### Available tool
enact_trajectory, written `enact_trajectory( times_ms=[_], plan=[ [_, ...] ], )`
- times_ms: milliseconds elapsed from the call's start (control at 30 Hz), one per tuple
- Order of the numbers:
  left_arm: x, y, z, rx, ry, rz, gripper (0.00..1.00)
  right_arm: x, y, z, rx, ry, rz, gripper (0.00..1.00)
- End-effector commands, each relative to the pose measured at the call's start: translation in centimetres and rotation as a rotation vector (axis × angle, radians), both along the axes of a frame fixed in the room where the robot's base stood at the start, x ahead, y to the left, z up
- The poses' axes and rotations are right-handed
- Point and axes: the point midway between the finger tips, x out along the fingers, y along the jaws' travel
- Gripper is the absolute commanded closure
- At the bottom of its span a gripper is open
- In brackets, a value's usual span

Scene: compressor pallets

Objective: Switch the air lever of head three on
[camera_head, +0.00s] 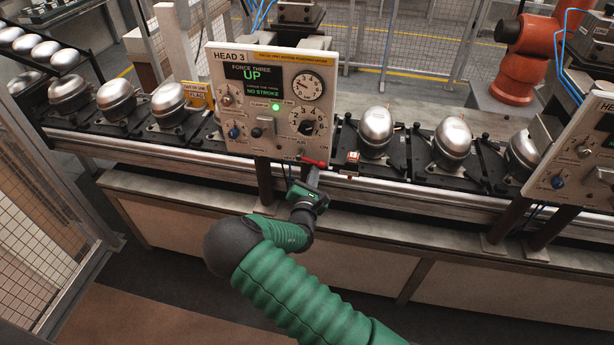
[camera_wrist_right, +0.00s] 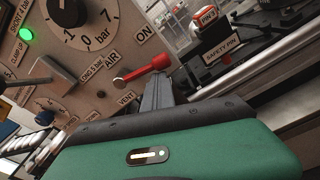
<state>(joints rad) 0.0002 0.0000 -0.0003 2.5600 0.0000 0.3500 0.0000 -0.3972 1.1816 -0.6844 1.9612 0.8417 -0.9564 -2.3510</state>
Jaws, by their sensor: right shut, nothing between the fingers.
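The HEAD 3 panel (camera_head: 240,100) stands over the line in the head view, with a green light on and a display reading "UP". Its red air lever (camera_head: 314,161) sits at the panel's lower right edge, pointing right and slightly down. In the right wrist view the lever (camera_wrist_right: 143,71) runs from a round pivot to a thick red end, between the labels ON and VENT. My right gripper (camera_head: 314,174) is shut and empty, just below the lever. Its fingers (camera_wrist_right: 156,92) reach close to the red end; I cannot tell whether they touch. My left gripper is not in view.
Silver domed parts (camera_head: 377,127) stand along the conveyor. A red tagged safety pin (camera_wrist_right: 207,22) is right of the lever. Another panel (camera_head: 585,150) stands at right.

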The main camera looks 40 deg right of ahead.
Motion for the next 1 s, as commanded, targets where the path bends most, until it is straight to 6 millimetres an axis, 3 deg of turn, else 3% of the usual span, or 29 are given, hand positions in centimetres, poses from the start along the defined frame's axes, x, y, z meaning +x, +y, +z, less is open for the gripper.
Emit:
enact_trajectory(
  times_ms=[467, 1000],
  plan=[
    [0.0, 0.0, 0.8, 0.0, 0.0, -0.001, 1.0, -0.4, -0.7, 1.3, -0.058, 0.065, -0.001, 1.0],
    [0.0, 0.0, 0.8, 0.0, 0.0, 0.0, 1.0, -0.4, -0.7, 1.4, -0.057, 0.065, 0.0, 1.0]
  ],
)
